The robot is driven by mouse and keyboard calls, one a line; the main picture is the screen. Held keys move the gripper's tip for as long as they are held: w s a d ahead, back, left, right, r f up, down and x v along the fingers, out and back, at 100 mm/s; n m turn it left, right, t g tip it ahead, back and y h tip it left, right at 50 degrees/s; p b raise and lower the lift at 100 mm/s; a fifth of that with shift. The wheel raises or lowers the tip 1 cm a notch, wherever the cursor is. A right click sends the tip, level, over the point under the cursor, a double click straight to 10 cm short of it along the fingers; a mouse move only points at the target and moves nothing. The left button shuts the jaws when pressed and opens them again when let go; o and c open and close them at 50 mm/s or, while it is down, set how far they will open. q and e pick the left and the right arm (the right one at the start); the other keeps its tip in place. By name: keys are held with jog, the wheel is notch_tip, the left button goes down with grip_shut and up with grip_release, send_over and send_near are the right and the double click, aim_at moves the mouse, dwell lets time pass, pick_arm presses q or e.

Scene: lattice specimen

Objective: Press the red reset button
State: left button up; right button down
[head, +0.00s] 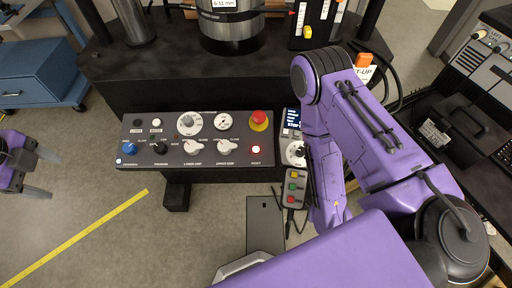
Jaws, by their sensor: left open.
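The control panel (208,131) is a dark grey box in the middle of the head view. My left gripper (43,174) is at the left edge, open and empty, well apart from the panel. My right arm fills the right side; its hand (325,190) is beside the hand pendant, right of the panel, with its fingers not clear.
A hand pendant (293,188) with yellow, green and red buttons hangs right of the panel. Behind the panel stand a dark machine bed (170,70) and a metal cylinder (230,30). A blue cabinet (38,75) is upper left. The floor between my left gripper and the panel is clear.

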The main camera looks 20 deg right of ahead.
dwell(0.3)
pick_arm(q)
jog(key=s+a+f+m+t+y, duration=0.1)
jog(key=s+f+m+y, duration=0.25)
jog(key=f+m, duration=0.7)
jog(key=s+a+f+m+y, duration=0.2)
jog(key=f+m+y, duration=0.2)
jog(key=f+m, duration=0.7)
jog(key=s+d+f+m+h, duration=0.1)
jog(key=s+f+m, duration=0.5)
jog(key=m, duration=0.5)
jog(key=s+d+f+m+h, duration=0.1)
jog(key=s+f+m+h, duration=0.1)
jog(key=s+f+m, duration=0.4)
jog(key=s+m, duration=0.4)
jog(key=shift+s+f+m+t, duration=0.25)
jog(key=shift+f+m+t, duration=0.05)
jog(key=shift+f+m, duration=0.1)
